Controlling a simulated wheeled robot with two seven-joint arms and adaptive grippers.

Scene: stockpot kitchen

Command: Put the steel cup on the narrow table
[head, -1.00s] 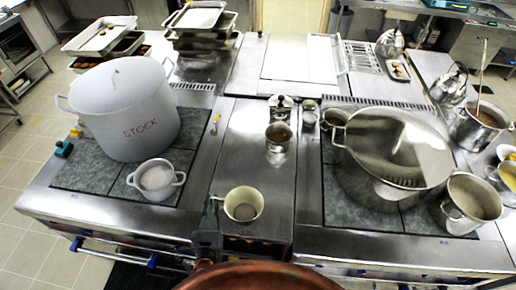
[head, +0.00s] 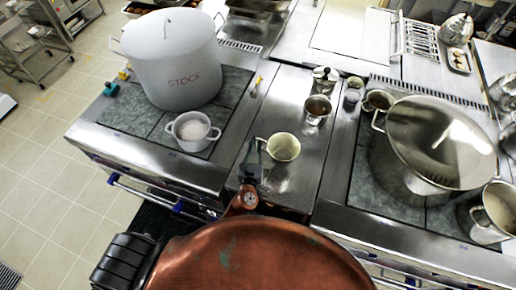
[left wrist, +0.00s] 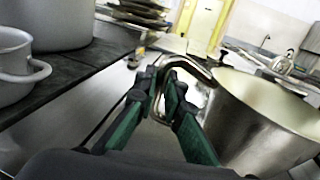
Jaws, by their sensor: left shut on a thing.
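The steel cup (head: 284,147), with a pale inside, is upright over the front part of the narrow steel worktop (head: 285,85) between the two cooktops. I cannot tell whether its base touches that surface. My left gripper (head: 251,163) is at the cup's left side, shut on its handle. In the left wrist view the green-padded fingers (left wrist: 168,92) of my left gripper close around the curved handle, and the cup (left wrist: 260,120) fills the right side. My right gripper is not in view.
A stockpot (head: 175,60) and a small white pot (head: 193,130) stand on the left cooktop. A wide lidded pan (head: 440,140) fills the right cooktop, with a steel pot (head: 497,208) beside it. A small steel mug (head: 317,108) stands farther back on the worktop.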

